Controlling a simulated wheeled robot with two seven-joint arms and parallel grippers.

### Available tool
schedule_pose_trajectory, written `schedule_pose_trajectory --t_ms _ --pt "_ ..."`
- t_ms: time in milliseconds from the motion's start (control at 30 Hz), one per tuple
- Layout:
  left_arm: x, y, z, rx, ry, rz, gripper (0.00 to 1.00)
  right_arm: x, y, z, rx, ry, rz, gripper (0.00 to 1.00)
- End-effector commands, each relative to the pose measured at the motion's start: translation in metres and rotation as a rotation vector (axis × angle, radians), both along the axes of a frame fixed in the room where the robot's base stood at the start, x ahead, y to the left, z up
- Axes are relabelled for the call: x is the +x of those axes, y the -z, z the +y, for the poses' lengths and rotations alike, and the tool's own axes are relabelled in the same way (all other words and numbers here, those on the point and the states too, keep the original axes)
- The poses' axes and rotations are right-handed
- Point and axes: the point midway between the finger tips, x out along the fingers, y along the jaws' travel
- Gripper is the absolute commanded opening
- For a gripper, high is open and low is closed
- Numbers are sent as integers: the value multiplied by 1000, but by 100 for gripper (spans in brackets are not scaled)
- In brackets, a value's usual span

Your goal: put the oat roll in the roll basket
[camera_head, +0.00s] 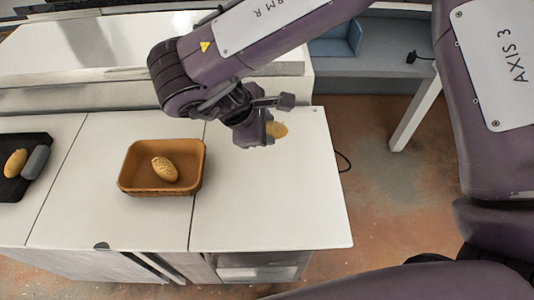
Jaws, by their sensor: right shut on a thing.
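The roll basket (130,181) is an orange-brown open box on the white counter, left of the middle. One oval, seeded, golden-brown roll (165,169) lies inside it. My right gripper (270,130) is to the right of the basket, over the counter's right part. It is shut on a yellowish-tan roll (278,129), which is partly hidden by the gripper. Whether this is the oat roll I cannot tell for sure. My left gripper is not in view.
A black tray (38,142) at the left edge holds another roll (15,163) and a grey object (36,162). The white counter (270,215) is clear right of the basket. Its right edge drops to a reddish-brown floor (375,200). A grey table with a blue bin (335,42) stands behind.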

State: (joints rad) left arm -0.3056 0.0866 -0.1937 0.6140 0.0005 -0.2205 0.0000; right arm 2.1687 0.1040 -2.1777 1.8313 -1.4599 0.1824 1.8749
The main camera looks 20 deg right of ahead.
Motion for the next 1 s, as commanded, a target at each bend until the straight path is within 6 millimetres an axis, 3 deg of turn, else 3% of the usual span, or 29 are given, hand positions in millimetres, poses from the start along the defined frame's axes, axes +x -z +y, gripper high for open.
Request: schedule_pose_trajectory --t_ms 100,300,700,1000 --pt "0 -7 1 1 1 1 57 -2 33 -1 -1 3 9 11" --pt "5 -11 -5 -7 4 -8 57 0 68 -1 0 4 2 11" --pt "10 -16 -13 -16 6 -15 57 0 111 -1 -1 3 0 11" --pt "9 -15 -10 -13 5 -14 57 0 113 -1 -1 2 -2 11"
